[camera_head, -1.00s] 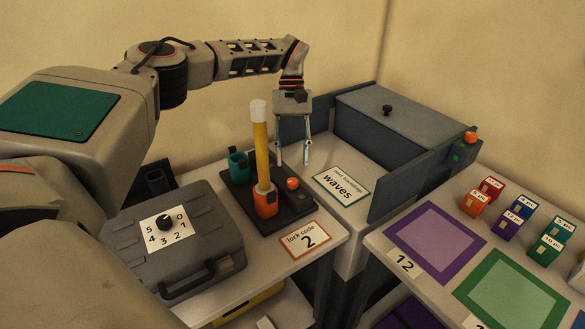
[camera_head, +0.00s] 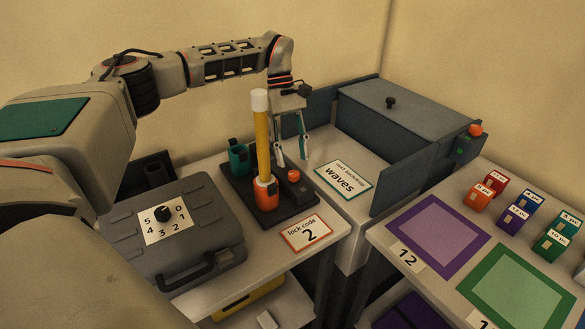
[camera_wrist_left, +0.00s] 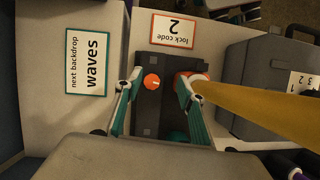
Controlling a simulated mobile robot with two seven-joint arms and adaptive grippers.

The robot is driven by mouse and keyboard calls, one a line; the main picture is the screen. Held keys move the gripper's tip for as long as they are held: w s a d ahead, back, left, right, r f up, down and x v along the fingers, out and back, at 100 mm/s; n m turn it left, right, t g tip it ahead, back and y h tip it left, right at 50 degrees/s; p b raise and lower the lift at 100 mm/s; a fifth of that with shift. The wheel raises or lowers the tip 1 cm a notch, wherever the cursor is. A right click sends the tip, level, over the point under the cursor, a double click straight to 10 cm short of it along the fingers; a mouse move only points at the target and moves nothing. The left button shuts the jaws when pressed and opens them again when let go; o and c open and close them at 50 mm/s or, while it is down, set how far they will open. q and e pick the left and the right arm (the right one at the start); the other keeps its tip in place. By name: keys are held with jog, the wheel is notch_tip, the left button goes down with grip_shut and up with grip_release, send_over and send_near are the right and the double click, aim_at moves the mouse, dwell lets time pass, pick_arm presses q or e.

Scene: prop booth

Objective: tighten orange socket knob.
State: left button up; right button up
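The orange socket knob (camera_head: 294,175) sits on a dark base (camera_head: 240,192), just right of the orange socket (camera_head: 265,198) that holds an upright yellow pole (camera_head: 262,146) with a white top. My left gripper (camera_head: 293,161) is open and empty, pointing down by the knob. In the left wrist view the knob (camera_wrist_left: 151,82) shows its round top with a pale mark, between the two spread fingertips. The right-hand finger there overlaps the edge of the socket and pole (camera_wrist_left: 265,112). I see no contact with the knob.
A teal holder (camera_head: 238,158) stands on the base behind the socket. A grey case (camera_head: 185,250) with a number dial (camera_head: 162,214) lies to the left. A "lock code 2" card (camera_head: 306,232) lies in front, and a "waves" card (camera_head: 343,180) lies to the right.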

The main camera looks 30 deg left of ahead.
aim_at(294, 173)
pick_arm(q)
jog(key=shift+s+a+f+n+t, duration=0.15)
jog(key=shift+a+f+n+t, duration=0.2)
jog(key=shift+n, duration=0.55)
jog(key=n, duration=0.1)
jog(key=a+n+t+b, duration=0.1)
jog(key=n, duration=0.1)
jog(key=shift+r+h, duration=0.15)
jog(key=shift+h, duration=0.15)
jog(key=shift+w+d+f+n+t+b, duration=0.25)
jog(key=shift+f+n, duration=0.3)
jog(key=shift+f, duration=0.4)
jog(key=shift+w+d+f+n+t+b, duration=0.1)
jog(key=shift+d+f+n+t+b, duration=0.15)
jog(key=shift+f+n, duration=0.55)
jog(key=shift+w+d+f+n+t+b, duration=0.1)
jog(key=shift+d+f+n+t+b, duration=0.2)
jog(key=shift+f, duration=0.85)
jog(key=shift+a, duration=0.15)
jog(key=c, duration=1.1)
